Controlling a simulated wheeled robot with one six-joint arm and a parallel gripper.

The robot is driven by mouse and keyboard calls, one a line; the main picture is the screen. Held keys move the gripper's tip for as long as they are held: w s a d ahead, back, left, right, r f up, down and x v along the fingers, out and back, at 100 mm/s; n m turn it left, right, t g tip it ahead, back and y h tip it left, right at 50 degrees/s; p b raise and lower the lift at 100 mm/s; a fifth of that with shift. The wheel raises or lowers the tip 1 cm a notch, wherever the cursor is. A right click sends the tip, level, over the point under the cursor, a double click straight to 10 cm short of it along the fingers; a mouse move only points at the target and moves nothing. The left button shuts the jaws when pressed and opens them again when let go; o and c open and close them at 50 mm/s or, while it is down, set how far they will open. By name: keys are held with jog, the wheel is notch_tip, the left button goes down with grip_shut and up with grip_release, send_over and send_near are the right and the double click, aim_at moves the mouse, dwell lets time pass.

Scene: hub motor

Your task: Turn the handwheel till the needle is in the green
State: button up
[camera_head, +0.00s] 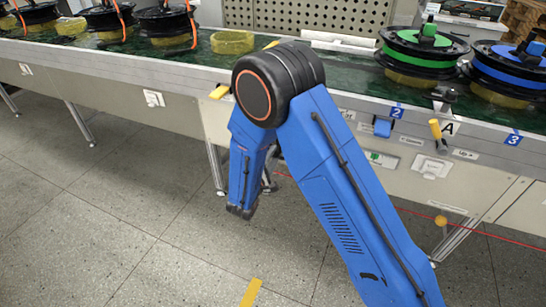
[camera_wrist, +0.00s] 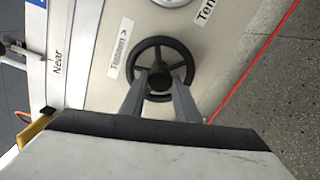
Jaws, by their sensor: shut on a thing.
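The black spoked handwheel (camera_wrist: 160,41) is in the middle of the wrist view, on the pale panel. My gripper (camera_wrist: 160,82) reaches up from below, its two grey fingers shut on the middle part of the handwheel. A label reading "Tighten" with an arrow (camera_wrist: 121,48) is just left of the wheel. The edge of a round gauge (camera_wrist: 174,2) shows at the top of the wrist view; its needle and green zone are out of the picture. In the head view my blue arm covers the handwheel, the gauge and my gripper.
A long bench (camera_head: 128,66) carries black spools with orange straps (camera_head: 163,20), a green spool (camera_head: 424,44) and a blue spool (camera_head: 510,68). A yellow-handled lever (camera_head: 436,130) sticks out at the right. A red line (camera_wrist: 254,62) runs beside the panel. The grey floor at left is clear.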

jog(key=shift+f, duration=0.1)
jog(key=o, duration=1.1)
jog(key=shift+c, duration=0.2)
jog(key=v, duration=1.7)
jog(key=shift+s, duration=0.2)
